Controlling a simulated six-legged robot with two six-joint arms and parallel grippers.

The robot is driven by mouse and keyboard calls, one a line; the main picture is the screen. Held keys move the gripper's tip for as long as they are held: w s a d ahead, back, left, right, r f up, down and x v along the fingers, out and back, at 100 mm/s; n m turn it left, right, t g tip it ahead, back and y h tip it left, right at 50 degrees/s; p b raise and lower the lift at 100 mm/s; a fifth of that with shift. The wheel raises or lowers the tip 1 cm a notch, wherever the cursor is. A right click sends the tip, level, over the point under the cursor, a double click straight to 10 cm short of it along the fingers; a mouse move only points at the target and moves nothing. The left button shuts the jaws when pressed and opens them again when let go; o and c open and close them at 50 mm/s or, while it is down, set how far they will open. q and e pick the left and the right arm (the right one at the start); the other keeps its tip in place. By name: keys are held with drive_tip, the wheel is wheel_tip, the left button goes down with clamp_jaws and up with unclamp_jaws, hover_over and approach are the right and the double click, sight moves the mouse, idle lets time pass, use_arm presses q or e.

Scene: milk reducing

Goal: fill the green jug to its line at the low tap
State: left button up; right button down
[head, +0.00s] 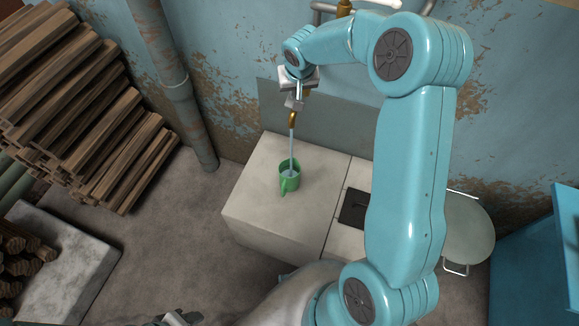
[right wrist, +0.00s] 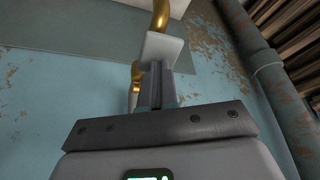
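The green jug (head: 289,178) stands upright on the pale stone counter below the low brass tap (head: 293,119). A thin stream of water (head: 291,145) falls from the tap into the jug. The water level and the line cannot be made out. My right gripper (head: 294,102) is at the top of the tap, its fingers together. In the right wrist view its fingers (right wrist: 160,75) are close together beside brass pipe (right wrist: 162,14), with nothing clearly held between them. A grey part of my left gripper (head: 178,318) shows at the bottom edge; its fingers are cut off.
The counter top (head: 262,205) around the jug is clear. A dark square plate (head: 354,208) lies to its right, and a round pale lid or stool (head: 467,230) is beyond my arm. Stacked wood (head: 85,120) and a rusty pipe (head: 180,95) stand left.

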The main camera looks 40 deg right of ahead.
drive_tip(key=shift+r, duration=0.1)
drive_tip(key=shift+r+p, duration=0.3)
drive_tip(key=shift+r, duration=0.35)
idle(1.4)
wheel_tip(320, 180, up, 7)
drive_tip(key=p, duration=0.4)
